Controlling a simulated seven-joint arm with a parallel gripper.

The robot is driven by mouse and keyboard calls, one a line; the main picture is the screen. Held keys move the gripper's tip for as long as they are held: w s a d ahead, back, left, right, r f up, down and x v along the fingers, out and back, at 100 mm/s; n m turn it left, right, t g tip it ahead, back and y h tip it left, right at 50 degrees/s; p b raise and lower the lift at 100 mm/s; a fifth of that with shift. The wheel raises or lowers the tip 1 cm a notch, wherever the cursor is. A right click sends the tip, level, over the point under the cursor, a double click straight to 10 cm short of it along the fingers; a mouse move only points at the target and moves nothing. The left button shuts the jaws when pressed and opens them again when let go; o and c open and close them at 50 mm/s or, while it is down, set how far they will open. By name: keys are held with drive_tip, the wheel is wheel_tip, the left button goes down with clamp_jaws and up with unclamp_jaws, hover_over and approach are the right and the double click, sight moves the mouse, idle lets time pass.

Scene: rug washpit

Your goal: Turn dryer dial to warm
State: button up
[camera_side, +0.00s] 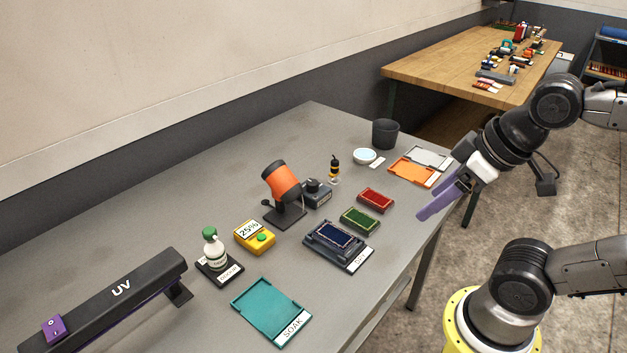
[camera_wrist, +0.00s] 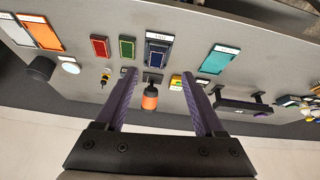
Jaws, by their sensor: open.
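The dryer (camera_side: 283,183) is an orange and black barrel on a dark stand, near the middle of the grey table. It also shows between my fingers in the wrist view (camera_wrist: 150,98). A small grey box with a dark round knob (camera_side: 316,188), apparently the dryer dial, stands just right of it. The knob's pointer and markings are too small to read. My gripper (camera_side: 435,206), with purple fingers, is open and empty above the table's right edge, well apart from the dial. Its fingers also show spread in the wrist view (camera_wrist: 158,76).
A small black and amber bottle (camera_side: 334,171) stands close behind the dial. Red (camera_side: 376,200) and green (camera_side: 361,220) blocks and a navy pad on a dark base (camera_side: 338,245) lie in front. A yellow 25% box (camera_side: 254,237) is left of the stand.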

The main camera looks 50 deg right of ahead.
drive_tip(key=w+a+r+n+y, duration=0.1)
drive_tip(key=w+a+r+n, duration=0.1)
drive_tip(key=w+r+n, duration=0.4)
drive_tip(key=n+g+y, duration=0.2)
drive_tip(key=n, duration=0.1)
hover_over(312, 182)
drive_tip(key=s+d, duration=0.1)
drive_tip(key=s, duration=0.3)
wheel_tip(312, 182, down, 7)
drive_tip(key=d+f, duration=0.3)
drive_tip(key=f, duration=0.2)
drive_tip(key=shift+m, duration=0.4)
drive_tip(key=x, duration=1.3)
drive_tip(key=shift+s+a, duration=0.1)
drive_tip(key=shift+s, duration=0.1)
